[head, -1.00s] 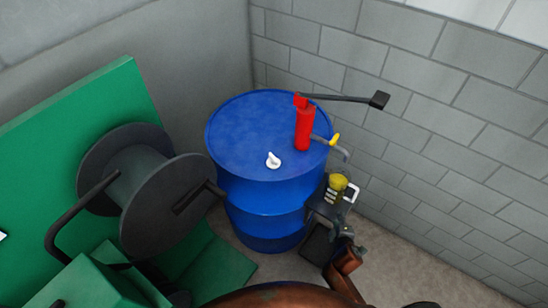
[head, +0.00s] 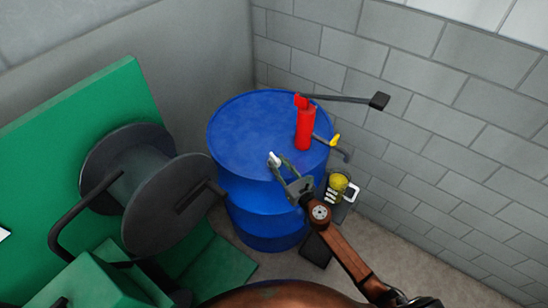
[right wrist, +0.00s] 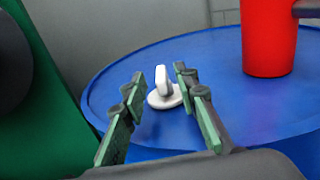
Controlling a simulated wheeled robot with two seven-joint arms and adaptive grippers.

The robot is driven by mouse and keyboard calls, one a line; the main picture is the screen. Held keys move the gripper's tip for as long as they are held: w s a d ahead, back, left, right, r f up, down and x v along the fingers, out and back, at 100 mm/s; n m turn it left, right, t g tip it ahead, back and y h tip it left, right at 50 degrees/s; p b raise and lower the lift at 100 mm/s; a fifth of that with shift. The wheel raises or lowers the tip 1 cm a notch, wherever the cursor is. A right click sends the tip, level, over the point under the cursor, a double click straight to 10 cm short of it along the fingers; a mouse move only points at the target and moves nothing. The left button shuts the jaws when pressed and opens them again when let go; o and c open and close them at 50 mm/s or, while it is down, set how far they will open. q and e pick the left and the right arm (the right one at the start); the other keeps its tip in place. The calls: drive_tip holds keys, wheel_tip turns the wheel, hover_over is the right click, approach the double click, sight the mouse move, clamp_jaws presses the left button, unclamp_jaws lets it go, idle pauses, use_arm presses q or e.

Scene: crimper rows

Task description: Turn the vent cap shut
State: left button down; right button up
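The white vent cap (head: 273,158) sits on top of the blue drum (head: 240,135), near its front edge. In the right wrist view the vent cap (right wrist: 163,92) shows a round base with an upright grip tab. My right gripper (head: 281,167) is at the drum's front rim, with its fingertips close to the cap. In the right wrist view my right gripper (right wrist: 158,85) is open, one finger on each side of the cap, with gaps between fingers and cap. My left gripper is not in view.
A red pump (head: 304,128) with a long dark handle (head: 345,98) stands on the drum, right of the cap. A yellow-tipped spout (head: 335,140) juts out beside it. A yellow mug-like container (head: 338,185) stands right of the drum. A dark reel (head: 165,200) is at left.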

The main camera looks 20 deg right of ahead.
sight(278, 162)
drive_tip(key=shift+x, duration=1.75)
drive_tip(key=shift+c, duration=0.7)
clamp_jaws()
